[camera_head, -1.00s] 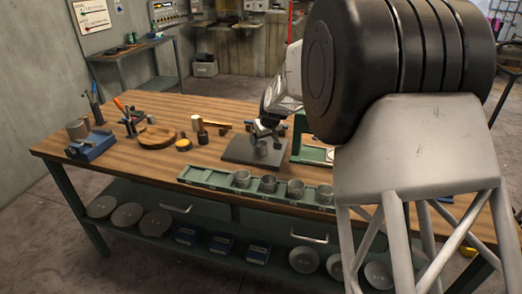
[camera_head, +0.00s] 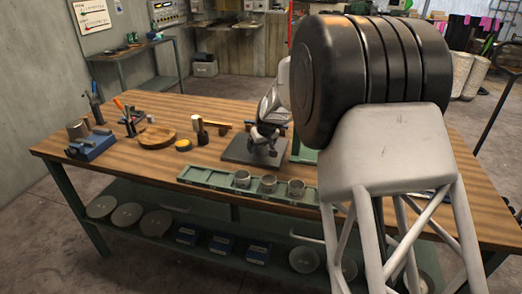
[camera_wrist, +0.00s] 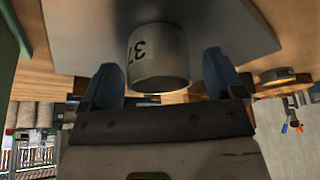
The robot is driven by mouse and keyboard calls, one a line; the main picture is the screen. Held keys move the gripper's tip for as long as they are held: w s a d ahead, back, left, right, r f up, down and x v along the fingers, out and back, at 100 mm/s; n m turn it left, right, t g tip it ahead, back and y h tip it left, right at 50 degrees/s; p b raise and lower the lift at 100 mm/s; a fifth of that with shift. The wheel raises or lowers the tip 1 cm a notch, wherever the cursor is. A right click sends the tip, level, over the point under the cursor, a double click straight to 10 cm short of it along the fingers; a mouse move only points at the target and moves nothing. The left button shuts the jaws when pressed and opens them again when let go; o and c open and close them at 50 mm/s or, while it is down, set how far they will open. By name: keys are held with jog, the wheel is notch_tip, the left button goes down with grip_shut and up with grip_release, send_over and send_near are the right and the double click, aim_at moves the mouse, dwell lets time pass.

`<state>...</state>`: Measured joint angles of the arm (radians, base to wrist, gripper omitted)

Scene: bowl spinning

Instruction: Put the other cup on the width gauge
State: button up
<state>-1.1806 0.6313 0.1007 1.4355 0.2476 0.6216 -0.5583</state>
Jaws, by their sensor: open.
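A grey metal cup marked 37 (camera_wrist: 157,60) shows in the wrist view by the dark flat plate (camera_wrist: 225,28). My gripper (camera_wrist: 162,68) is open, with one blue finger on each side of the cup; I cannot tell whether they touch it. In the head view my gripper (camera_head: 264,146) is low over the dark plate (camera_head: 238,154) and largely covers that cup. I cannot tell which thing is the width gauge.
The green tray (camera_head: 206,177) runs along the table's front edge. A green frame (camera_head: 304,150) stands right of the plate, partly hidden by my arm. A wooden disc (camera_head: 157,138), a yellow-black roll (camera_head: 183,145) and a blue vise (camera_head: 92,148) are on the left.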

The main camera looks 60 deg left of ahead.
jog(key=c, duration=1.1)
jog(key=shift+r, duration=0.15)
jog(key=shift+r, duration=4.9)
jog(key=shift+d, duration=0.1)
